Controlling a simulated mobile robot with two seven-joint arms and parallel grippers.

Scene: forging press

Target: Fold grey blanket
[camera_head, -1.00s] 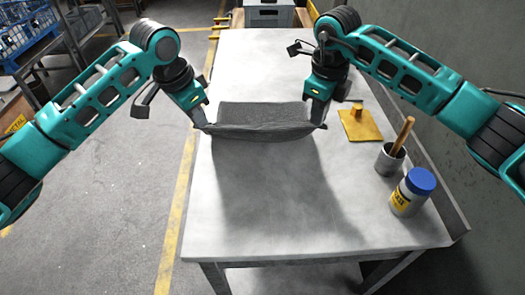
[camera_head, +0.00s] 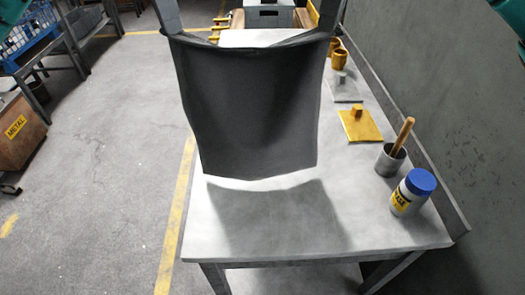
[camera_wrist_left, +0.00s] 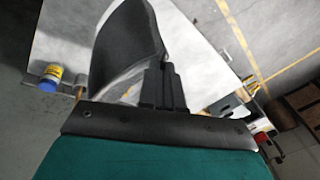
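The grey blanket (camera_head: 250,100) hangs in the air above the table, its top edge sagging between its two upper corners. My left gripper (camera_head: 170,22) is shut on the upper left corner and my right gripper (camera_head: 327,22) is shut on the upper right corner. Only their fingers show at the top of the head view. The blanket's lower edge hangs clear of the table, with a shadow beneath. In the left wrist view the dark fingers (camera_wrist_left: 158,78) meet the blanket (camera_wrist_left: 127,42), which curves away from them.
The table (camera_head: 280,235) is bare at its front. Along its right side stand a yellow block on a plate (camera_head: 360,125), a grey cup with a wooden-handled tool (camera_head: 390,160) and a white jar with a blue lid (camera_head: 410,195). A wall is close on the right.

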